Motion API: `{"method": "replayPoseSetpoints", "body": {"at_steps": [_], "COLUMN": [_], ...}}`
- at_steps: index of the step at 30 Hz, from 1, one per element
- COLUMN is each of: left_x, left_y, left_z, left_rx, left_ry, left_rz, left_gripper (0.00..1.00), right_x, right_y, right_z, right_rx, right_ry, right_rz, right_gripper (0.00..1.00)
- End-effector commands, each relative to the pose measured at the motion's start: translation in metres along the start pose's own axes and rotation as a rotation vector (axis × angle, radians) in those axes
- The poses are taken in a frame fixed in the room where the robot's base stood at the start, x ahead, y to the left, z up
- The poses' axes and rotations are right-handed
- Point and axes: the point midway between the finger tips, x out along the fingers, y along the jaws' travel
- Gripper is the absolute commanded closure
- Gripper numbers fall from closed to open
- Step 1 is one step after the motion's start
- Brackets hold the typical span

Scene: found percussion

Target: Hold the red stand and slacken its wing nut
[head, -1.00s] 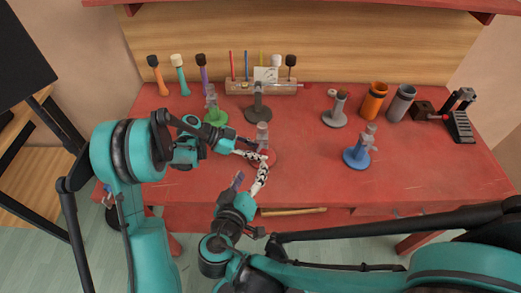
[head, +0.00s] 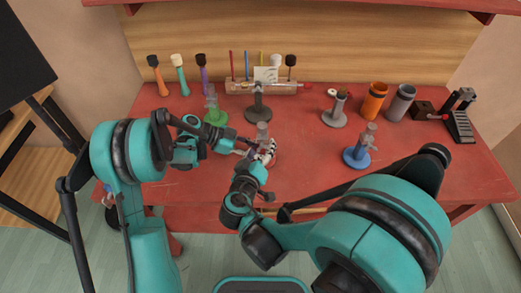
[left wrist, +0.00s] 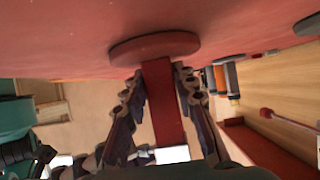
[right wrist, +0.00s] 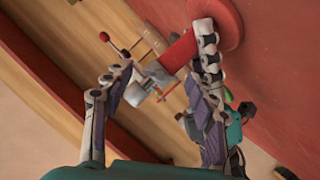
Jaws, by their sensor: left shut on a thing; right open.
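The red stand shows in the left wrist view as a red post (left wrist: 163,100) on a round base (left wrist: 155,46). My left gripper (left wrist: 160,92) has its fingers on both sides of this post and is shut on it. In the head view my left gripper (head: 248,152) reaches the stand from the left. The stand's pale grey top with its wing nut (right wrist: 152,80) shows in the right wrist view, above the red post (right wrist: 180,54). My right gripper (right wrist: 165,62) is open, with its fingers spread on either side of the stand's top. In the head view the fingers hide most of the base.
A green stand (head: 215,117), a dark grey stand (head: 258,112), a light grey stand (head: 334,117) and a blue stand (head: 357,156) stand around it on the red table (head: 310,170). A wooden rack (head: 238,88), mallets and cups (head: 373,102) line the back. The table's right front is clear.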

Motion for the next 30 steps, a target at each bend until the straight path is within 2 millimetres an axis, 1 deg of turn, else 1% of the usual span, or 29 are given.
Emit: {"method": "replayPoseSetpoints", "body": {"at_steps": [2,3,5,6,8,9,19,30], "left_x": [0.0001,0.0001,0.0001,0.0001,0.0001,0.0001,0.0001,0.0001], "left_y": [-0.0001,-0.0001,-0.0001,-0.0001,-0.0001,-0.0001,0.0001,0.0003], "left_z": [0.0004,0.0004,0.0004,0.0004,0.0004,0.0004,0.0003,0.0002], "left_rx": [0.000,0.000,0.000,0.000,0.000,0.000,0.000,0.000], "left_ry": [-0.001,-0.001,-0.001,-0.001,-0.001,-0.001,-0.001,0.000], "left_rz": [0.000,0.000,0.000,0.000,0.000,0.000,0.000,0.001], "left_gripper": [0.89,0.89,0.89,0.89,0.89,0.89,0.89,0.89], "right_x": [-0.0002,-0.0002,-0.0002,-0.0003,-0.0003,-0.0003,-0.0002,0.0004], "right_y": [0.0000,0.0000,0.0000,0.0000,0.0000,0.0000,-0.0005,-0.0033], "right_z": [0.0001,0.0001,0.0001,0.0001,0.0002,0.0002,0.0005,0.0008], "right_rx": [0.000,0.000,0.000,0.000,0.000,0.000,-0.038,-0.249], "right_ry": [0.000,0.000,0.000,0.000,-0.001,-0.001,-0.001,-0.001], "right_rz": [0.000,0.000,0.000,0.000,0.000,0.000,0.016,0.103], "right_gripper": [0.43,0.48,0.64,0.75,0.91,0.93,0.93,0.93]}}
